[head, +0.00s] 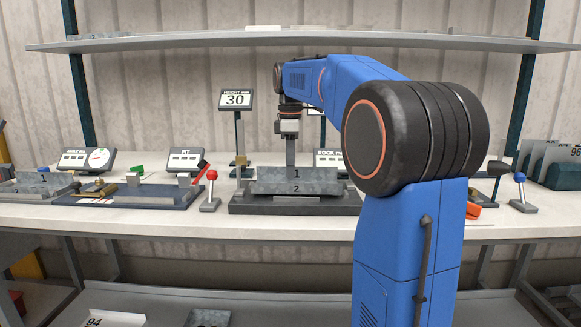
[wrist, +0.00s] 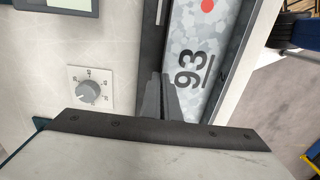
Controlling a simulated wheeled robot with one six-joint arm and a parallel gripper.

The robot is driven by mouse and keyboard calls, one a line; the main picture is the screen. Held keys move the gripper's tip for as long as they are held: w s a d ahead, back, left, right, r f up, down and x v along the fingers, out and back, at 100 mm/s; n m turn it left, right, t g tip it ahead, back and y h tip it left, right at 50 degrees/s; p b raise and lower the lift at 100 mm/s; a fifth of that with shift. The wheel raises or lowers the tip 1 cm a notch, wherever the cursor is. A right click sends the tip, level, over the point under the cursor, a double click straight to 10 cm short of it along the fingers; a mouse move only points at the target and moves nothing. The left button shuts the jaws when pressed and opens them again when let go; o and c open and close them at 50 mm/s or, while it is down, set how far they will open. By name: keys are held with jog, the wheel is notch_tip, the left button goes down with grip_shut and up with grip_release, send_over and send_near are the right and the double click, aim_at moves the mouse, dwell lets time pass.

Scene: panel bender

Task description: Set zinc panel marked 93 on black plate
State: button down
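The zinc panel marked 93 (wrist: 205,55) shows in the wrist view as a mottled grey strip with a red dot, between dark bars. The number 93 is not readable in the head view. My gripper (head: 290,163) points down over the middle of the bench, at a dark base (head: 240,207) carrying mottled grey pieces marked 1 and 2. In the wrist view my fingers (wrist: 166,82) are close together beside the panel's left edge. Whether they grip anything is unclear. I cannot tell which dark surface is the black plate.
A dial (wrist: 90,88) sits beside the panel in the wrist view. Left on the bench stand a dark fixture (head: 150,197) with a red-handled lever, and a red-knobbed lever (head: 211,190). At right are a blue-knobbed lever (head: 520,190) and a panel rack (head: 562,172). A shelf (head: 200,42) hangs above.

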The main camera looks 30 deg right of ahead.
jog(key=shift+f, duration=0.45)
jog(key=c, duration=1.9)
grip_release()
jog(key=shift+c, duration=0.2)
notch_tip(320, 180, up, 17)
jog(key=shift+r, duration=0.2)
jog(key=shift+s, duration=0.1)
